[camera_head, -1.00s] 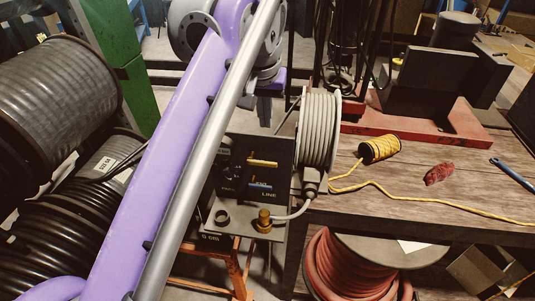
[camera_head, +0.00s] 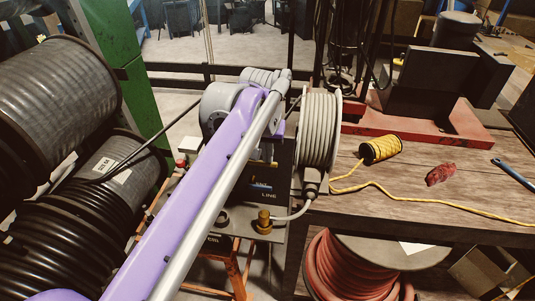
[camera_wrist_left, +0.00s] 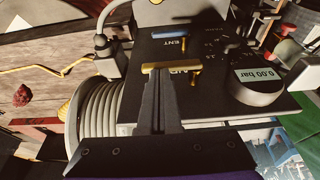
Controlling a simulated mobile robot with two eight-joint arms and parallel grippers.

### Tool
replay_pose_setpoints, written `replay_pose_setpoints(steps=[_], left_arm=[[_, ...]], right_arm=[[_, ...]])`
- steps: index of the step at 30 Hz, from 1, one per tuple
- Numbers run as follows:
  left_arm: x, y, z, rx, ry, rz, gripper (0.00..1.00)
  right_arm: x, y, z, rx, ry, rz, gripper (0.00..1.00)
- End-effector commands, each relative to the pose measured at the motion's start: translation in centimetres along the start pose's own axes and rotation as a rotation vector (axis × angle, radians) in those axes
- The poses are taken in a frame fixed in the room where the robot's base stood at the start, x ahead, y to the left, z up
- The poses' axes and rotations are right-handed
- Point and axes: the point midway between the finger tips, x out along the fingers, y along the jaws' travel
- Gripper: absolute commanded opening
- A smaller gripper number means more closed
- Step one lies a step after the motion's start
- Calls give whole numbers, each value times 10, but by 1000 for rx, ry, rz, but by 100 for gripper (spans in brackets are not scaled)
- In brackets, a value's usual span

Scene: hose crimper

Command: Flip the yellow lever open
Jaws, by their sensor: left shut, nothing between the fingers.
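The yellow lever (camera_wrist_left: 172,66) is a flat bar lying across the black control panel (camera_wrist_left: 215,55) in the left wrist view. My left gripper (camera_wrist_left: 161,76) is shut and empty, with its dark fingertips right at the lever's near edge. I cannot tell whether they touch it. My right gripper is not in view.
A blue lever (camera_wrist_left: 176,36) lies parallel beyond the yellow one. A pressure gauge (camera_wrist_left: 256,80) reads 0.00 bar. A grey hose reel (camera_head: 319,130) stands close beside the panel. Large black hose spools (camera_head: 55,90) are at the left, and a wooden bench (camera_head: 420,190) is at the right.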

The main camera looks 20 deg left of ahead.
Motion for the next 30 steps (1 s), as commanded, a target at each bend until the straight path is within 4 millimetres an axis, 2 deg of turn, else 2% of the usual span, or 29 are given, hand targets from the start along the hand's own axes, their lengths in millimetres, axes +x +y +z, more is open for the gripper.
replay_pose_setpoints(steps=[10, 30], left_arm=[[0, 0, 0, 2, 0, -7, 0], [9, 8, -4, 42, -1, -132, 0]], right_arm=[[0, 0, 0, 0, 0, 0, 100], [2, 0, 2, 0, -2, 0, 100]])
